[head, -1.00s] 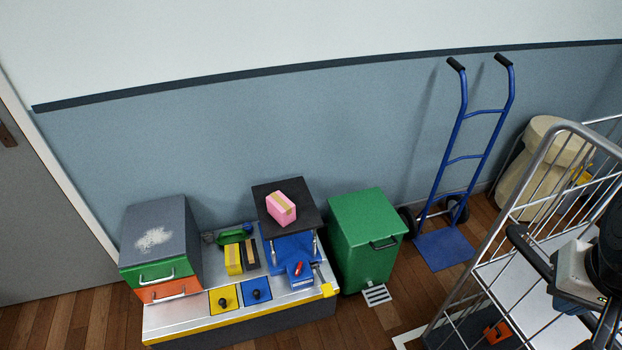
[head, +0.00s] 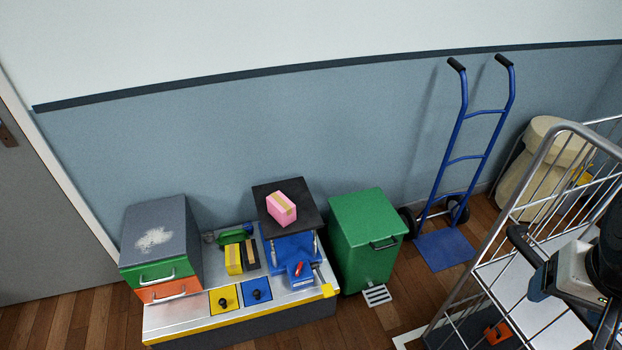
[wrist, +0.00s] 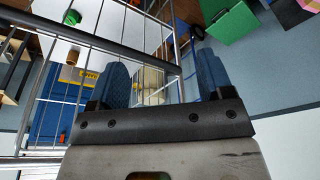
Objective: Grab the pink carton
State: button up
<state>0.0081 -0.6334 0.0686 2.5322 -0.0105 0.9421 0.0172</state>
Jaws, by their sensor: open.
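The pink carton (head: 281,209) with a tan tape strip sits on the black top plate (head: 303,228) of a blue lift stand on the bench. My gripper (wrist: 162,80) shows in the wrist view with two blue ribbed fingers spread apart and nothing between them. In the head view part of my gripper (head: 538,275) shows at the right edge, over the wire cage trolley and far from the carton.
A wire cage trolley (head: 508,215) surrounds the area below my gripper. A green bin (head: 368,230), a blue hand truck (head: 466,158) and a grey drawer cabinet (head: 158,232) stand along the wall. The bench (head: 180,325) also holds a yellow box (head: 233,259).

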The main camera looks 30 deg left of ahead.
jog(key=o, duration=0.4)
